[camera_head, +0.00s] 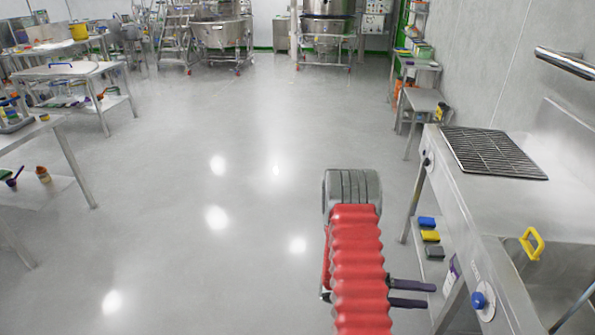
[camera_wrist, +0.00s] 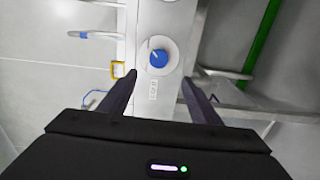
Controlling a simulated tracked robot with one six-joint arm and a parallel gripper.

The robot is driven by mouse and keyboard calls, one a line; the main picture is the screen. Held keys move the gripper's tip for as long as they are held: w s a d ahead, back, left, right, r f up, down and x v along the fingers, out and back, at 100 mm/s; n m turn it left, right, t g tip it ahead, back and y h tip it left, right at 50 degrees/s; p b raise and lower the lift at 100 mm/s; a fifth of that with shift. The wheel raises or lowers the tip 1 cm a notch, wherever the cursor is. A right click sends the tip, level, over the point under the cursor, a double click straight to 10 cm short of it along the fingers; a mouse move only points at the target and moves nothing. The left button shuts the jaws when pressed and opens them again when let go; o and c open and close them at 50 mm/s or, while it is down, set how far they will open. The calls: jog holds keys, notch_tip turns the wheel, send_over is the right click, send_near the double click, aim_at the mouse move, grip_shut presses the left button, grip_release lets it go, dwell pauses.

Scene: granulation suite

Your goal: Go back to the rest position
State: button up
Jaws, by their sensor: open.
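My gripper (camera_head: 432,294) is in the head view at the lower right, beside the red ribbed sleeve of my arm. Its two dark fingers point right, toward the front of the steel sink bench (camera_head: 452,190). In the wrist view my gripper (camera_wrist: 158,78) is open, with a wide gap between the fingers and nothing held. A blue knob (camera_wrist: 158,58) on a pale round base shows between and beyond the fingertips. The same blue knob (camera_head: 479,300) is on the bench front in the head view. I cannot tell the exact distance from fingertips to knob.
Steel tables (camera_head: 75,70) stand at the left, and large vessels (camera_head: 327,30) at the back. The middle floor is clear.

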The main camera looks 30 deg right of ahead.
jog(key=s+a+n+y, duration=0.35)
jog(key=a+y, duration=0.45)
jog(key=a, duration=0.3)
jog(key=w+a+r+n+t+y, duration=0.1)
jog(key=w+a+r+t+y, duration=0.1)
jog(key=w+a+r+t, duration=0.55)
jog(key=w+a+r+n+t+y, duration=0.3)
jog(key=a+r, duration=0.5)
jog(key=a, duration=0.6)
jog(key=a+r+t, duration=0.7)
jog(key=a+r, duration=0.4)
jog(key=r, duration=0.3)
jog(key=shift+w+r+n+y, duration=0.15)
jog(key=shift+r+n+y, duration=0.2)
jog(key=shift+n, duration=0.1)
